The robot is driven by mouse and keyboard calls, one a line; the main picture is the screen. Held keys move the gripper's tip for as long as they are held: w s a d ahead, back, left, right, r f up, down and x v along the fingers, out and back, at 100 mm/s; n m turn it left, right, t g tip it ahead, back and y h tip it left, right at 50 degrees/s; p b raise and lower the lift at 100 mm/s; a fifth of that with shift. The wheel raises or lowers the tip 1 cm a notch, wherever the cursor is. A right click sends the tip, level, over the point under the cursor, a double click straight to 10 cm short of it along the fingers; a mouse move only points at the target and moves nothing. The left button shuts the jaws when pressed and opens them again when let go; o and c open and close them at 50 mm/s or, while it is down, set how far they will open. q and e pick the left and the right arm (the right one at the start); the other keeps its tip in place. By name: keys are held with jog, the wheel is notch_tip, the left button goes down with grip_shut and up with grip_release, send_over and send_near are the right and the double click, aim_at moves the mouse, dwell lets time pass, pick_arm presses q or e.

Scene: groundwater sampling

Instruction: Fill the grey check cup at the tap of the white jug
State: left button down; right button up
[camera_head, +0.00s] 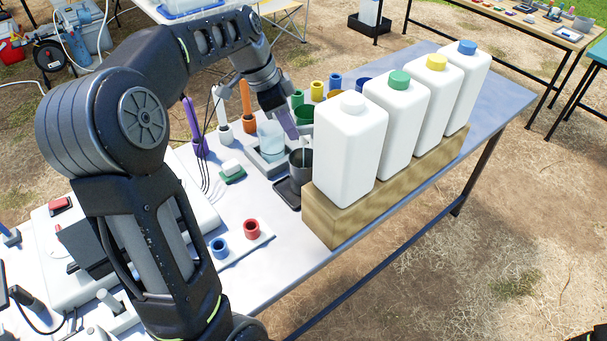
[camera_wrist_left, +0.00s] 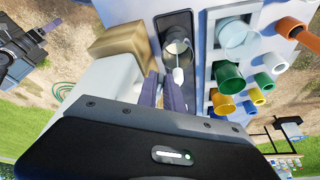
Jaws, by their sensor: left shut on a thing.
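The white jug with the white cap (camera_head: 350,150) stands at the near end of a row of white jugs on a wooden block. The grey check cup (camera_head: 301,165) stands upright on a black drip tray (camera_head: 287,193) beside it. In the left wrist view the cup (camera_wrist_left: 179,50) is seen from above, with a white part of the tap (camera_wrist_left: 178,76) over it. My left gripper (camera_head: 289,128) is shut at the jug's tap, just above the cup, with its fingers close together. The grip itself is mostly hidden.
The wooden block (camera_head: 335,228) carries the jugs along the table's right edge. A clear beaker (camera_head: 271,138) and several coloured cups stand behind the cup. A green sponge (camera_head: 233,173) lies left of it.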

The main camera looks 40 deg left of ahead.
pick_arm(q)
jog(key=d+n+b, duration=0.1)
jog(key=n, duration=0.1)
jog(key=s+d+n+y+b, duration=0.1)
jog(key=n, duration=0.2)
jog(key=shift+s+d+t+y, duration=0.2)
jog(key=shift+t+y, duration=0.1)
jog(key=shift+t, duration=0.1)
jog(key=c, duration=1.4)
grip_release()
jog(key=b+v, duration=0.1)
jog(key=v, duration=0.6)
jog(key=shift+r, duration=0.35)
jog(key=shift+s, duration=0.1)
